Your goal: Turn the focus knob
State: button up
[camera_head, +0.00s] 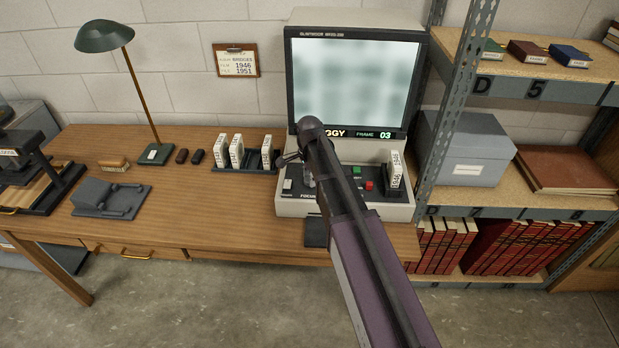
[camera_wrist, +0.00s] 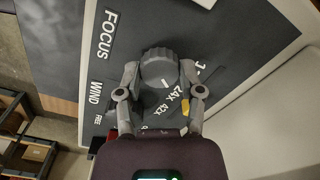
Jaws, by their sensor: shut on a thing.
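The microfilm reader (camera_head: 407,205) stands at the right end of the desk, with a lit screen (camera_head: 352,80) showing a blurred grey picture. In the wrist view a round dark grey knob (camera_wrist: 158,66) with a white pointer line stands beside the FOCUS label (camera_wrist: 106,36); I take it as the focus knob. My gripper (camera_wrist: 160,76) has one finger against each side of the knob and is shut on it. In the head view my arm hides most of the knob and part of the control panel.
The panel also has magnification marks (camera_wrist: 166,103), a yellow-tipped part (camera_wrist: 186,106), and green and red buttons (camera_head: 369,185). White boxes stand in a rack (camera_head: 230,166) left of the reader. A metal shelf (camera_head: 461,110) rises close on the right.

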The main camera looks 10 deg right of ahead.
jog(key=shift+n, duration=0.3)
jog(key=n, duration=0.4)
jog(key=shift+n, duration=0.3)
jog(key=n, duration=0.5)
jog(key=shift+s, duration=0.1)
jog(key=shift+n, duration=0.3)
jog(key=o, duration=1.2)
jog(key=shift+c, duration=0.2)
